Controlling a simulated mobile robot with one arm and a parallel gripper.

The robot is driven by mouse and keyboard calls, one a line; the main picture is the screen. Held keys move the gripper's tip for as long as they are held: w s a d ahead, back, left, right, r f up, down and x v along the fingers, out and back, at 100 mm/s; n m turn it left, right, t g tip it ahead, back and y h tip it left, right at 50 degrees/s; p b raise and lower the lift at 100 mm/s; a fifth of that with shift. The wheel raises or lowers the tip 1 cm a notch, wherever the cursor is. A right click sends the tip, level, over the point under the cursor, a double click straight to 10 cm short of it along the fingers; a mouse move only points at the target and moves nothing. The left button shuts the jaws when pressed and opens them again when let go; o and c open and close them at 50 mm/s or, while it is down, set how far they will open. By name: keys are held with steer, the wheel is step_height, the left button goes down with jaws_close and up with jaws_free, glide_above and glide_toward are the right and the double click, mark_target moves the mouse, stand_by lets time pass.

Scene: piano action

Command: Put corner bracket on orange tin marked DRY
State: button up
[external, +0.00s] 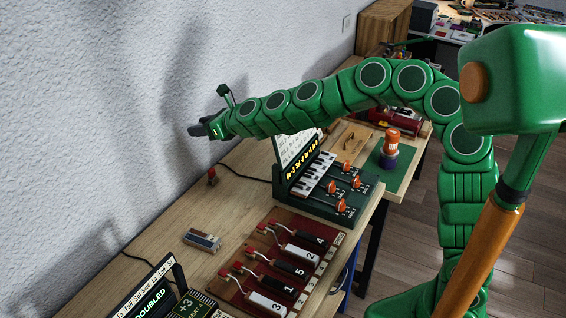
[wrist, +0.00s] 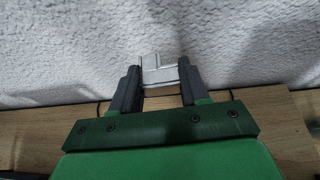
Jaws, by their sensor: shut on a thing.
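My gripper (external: 199,130) is raised above the bench, close to the white wall at the left. In the wrist view my gripper (wrist: 158,78) is shut on a pale metal piece with an L-shaped outline, the corner bracket (wrist: 160,70). The bracket sits between the dark fingertips, in front of the wall. It cannot be made out in the external view. An orange container (external: 391,143) stands on a purple piece on the green mat at the back right. No DRY marking is readable, so I cannot tell if it is the tin.
A small keyboard device (external: 313,183) with a lit upright panel stands mid-bench below my arm. A red lever board (external: 282,266) and a small metal block (external: 202,240) lie nearer. A red button (external: 212,176) stands near the wall. Bare wood lies between.

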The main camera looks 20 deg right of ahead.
step_height(320, 180, up, 10)
steer(key=r, duration=0.1)
steer(key=w+d+f, duration=0.1)
steer(key=w+d, duration=0.3)
steer(key=d, duration=0.7)
steer(key=w+d, duration=0.3)
steer(key=d, duration=0.8)
steer(key=w+d+f, duration=0.1)
steer(key=w+d, duration=0.3)
steer(key=d, duration=0.7)
steer(key=s+d, duration=0.4)
steer(key=d, duration=0.8)
steer(key=s+d+r, duration=0.1)
steer(key=s+d, duration=0.3)
steer(key=d, duration=0.8)
steer(key=s+d, duration=0.4)
steer(key=d, duration=0.7)
glide_above(399, 134)
steer(key=shift+h, duration=0.3)
steer(key=shift+d+f, duration=0.1)
steer(key=shift+f, duration=13.55)
steer(key=shift+w+f, duration=0.15)
steer(key=shift+f, duration=1.5)
